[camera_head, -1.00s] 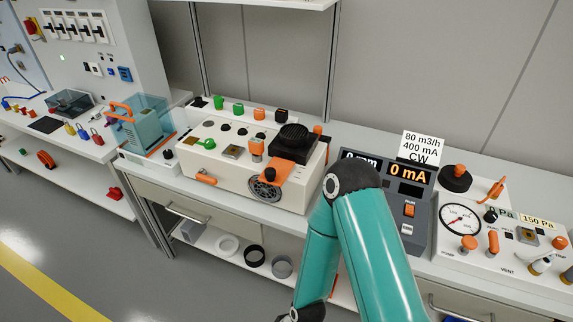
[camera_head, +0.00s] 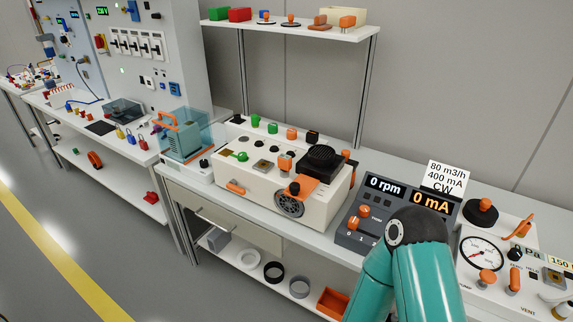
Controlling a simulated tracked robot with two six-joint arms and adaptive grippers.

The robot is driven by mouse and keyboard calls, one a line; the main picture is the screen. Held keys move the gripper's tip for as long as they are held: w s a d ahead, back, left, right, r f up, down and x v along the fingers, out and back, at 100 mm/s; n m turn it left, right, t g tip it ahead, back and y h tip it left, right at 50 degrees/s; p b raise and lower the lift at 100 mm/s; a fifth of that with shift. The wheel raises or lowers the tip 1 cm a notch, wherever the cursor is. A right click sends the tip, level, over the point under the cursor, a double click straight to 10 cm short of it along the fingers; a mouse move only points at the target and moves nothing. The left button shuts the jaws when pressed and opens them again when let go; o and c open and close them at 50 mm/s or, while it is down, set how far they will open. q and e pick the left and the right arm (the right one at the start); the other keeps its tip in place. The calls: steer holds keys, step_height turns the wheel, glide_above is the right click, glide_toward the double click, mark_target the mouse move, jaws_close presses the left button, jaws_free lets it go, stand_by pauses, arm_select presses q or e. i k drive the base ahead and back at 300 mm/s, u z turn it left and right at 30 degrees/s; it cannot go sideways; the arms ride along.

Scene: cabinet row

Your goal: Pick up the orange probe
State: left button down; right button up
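Several orange parts are in view, and I cannot tell which is the orange probe. An orange lever (camera_head: 524,226) stands on the gauge panel at the right. One of my teal arms rises from the bottom right, in front of the rpm and mA display box (camera_head: 372,210). Neither gripper is in view.
A blue clear-walled box (camera_head: 186,135) stands left of the white unit. An upper shelf (camera_head: 300,30) holds small coloured items. Below are a drawer (camera_head: 222,215), rings and an orange tray (camera_head: 333,303) on a lower shelf. The floor at the left is open.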

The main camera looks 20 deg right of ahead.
mark_target(284, 161)
steer(key=z, duration=0.05)
steer(key=i, duration=1)
steer(key=u, duration=0.05)
